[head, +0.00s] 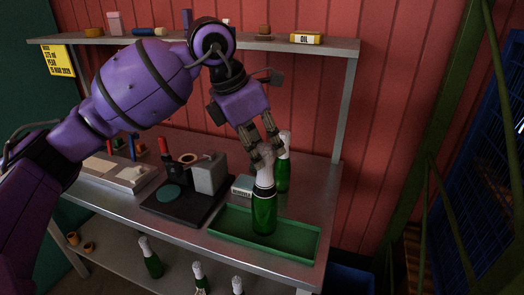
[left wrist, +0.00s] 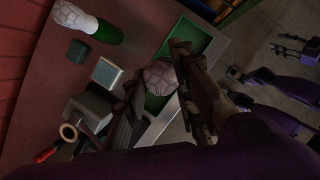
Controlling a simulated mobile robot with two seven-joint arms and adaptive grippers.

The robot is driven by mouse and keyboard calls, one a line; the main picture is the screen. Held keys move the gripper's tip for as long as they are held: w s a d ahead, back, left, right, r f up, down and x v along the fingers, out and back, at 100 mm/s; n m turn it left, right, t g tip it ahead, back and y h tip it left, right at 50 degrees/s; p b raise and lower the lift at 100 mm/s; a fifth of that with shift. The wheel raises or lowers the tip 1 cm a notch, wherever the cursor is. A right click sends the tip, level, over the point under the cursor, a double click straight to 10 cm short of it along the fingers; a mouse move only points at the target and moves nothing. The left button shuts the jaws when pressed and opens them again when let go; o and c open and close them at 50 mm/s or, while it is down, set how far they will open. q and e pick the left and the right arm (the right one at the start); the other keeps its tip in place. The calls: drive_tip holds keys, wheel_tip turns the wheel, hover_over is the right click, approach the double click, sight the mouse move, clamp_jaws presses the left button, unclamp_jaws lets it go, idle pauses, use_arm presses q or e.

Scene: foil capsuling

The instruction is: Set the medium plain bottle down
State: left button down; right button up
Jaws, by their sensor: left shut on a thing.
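The medium plain bottle (head: 264,214) is green glass with a pale top. It stands upright over the green tray (head: 225,222), its base inside the tray's outline. I cannot tell whether the base touches the tray floor. My left gripper (head: 263,157) comes from above and is shut on the bottle's pale top. In the left wrist view the pale, faceted bottle top (left wrist: 160,77) sits between the two fingers, and the tray (left wrist: 199,40) shows below. What seems to be my right gripper (left wrist: 290,50) shows dimly at the right of that view, its fingers unclear.
Another green bottle (head: 284,173) with a pale top stands just behind the held one. A small pale box (head: 242,186) and a dark fixture with a grey block (head: 208,173) are left of the tray. Several bottles stand on the lower shelf (head: 118,255). An upper shelf (head: 335,45) runs behind.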

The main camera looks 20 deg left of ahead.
use_arm(q)
drive_tip(key=shift+f, duration=0.5)
drive_tip(key=c, duration=1.9)
unclamp_jaws()
drive_tip(key=shift+f, duration=0.3)
drive_tip(key=o, duration=0.5)
drive_tip(key=shift+c, duration=0.2)
drive_tip(key=shift+s, duration=0.1)
drive_tip(key=shift+a+r, duration=0.1)
drive_tip(key=shift+r, duration=0.55)
drive_tip(key=v, duration=1.1)
drive_tip(key=shift+s, duration=0.1)
